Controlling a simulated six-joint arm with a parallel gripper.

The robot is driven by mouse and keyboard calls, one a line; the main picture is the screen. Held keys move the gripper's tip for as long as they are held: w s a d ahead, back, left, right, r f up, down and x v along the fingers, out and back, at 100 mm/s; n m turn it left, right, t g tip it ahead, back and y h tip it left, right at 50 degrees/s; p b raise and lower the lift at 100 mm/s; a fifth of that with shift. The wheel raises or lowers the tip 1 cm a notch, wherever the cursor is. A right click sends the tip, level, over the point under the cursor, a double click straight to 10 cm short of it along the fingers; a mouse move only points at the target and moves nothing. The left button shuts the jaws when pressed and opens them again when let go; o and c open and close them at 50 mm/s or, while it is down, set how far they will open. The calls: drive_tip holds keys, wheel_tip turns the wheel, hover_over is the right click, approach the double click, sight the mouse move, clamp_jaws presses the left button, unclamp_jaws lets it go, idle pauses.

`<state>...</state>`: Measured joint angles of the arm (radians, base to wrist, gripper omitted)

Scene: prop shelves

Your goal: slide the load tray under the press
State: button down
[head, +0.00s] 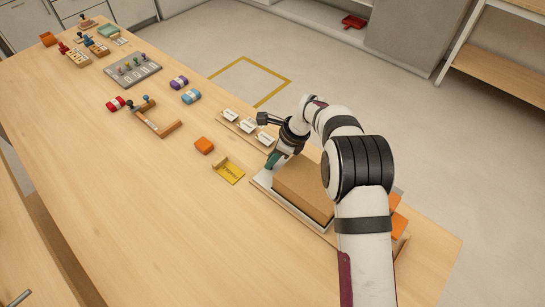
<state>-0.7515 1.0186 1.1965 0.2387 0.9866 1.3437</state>
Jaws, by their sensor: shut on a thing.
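A large brown block (303,187) sits on a pale flat tray (262,181) at the right end of the table, and I take this for the load tray. A teal piece like a handle (272,161) stands at the tray's far left end. My gripper (277,157) is shut on this teal piece, though the fingertips are small and partly hidden by my wrist. My arm covers the right side of the block and tray. I cannot make out a press for certain; it may be hidden behind my arm.
Orange blocks (397,220) show right of my arm. A yellow labelled holder (230,173) and an orange block (204,145) lie left of the tray. White labelled cards (248,126) stand beyond it. The table's front left is bare.

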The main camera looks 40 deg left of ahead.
drive_tip(key=d, duration=1.7)
drive_tip(key=shift+d, duration=0.25)
drive_tip(key=shift+f, duration=0.1)
drive_tip(key=c, duration=0.7)
unclamp_jaws()
drive_tip(key=v, duration=1.6)
drive_tip(key=shift+a, duration=0.1)
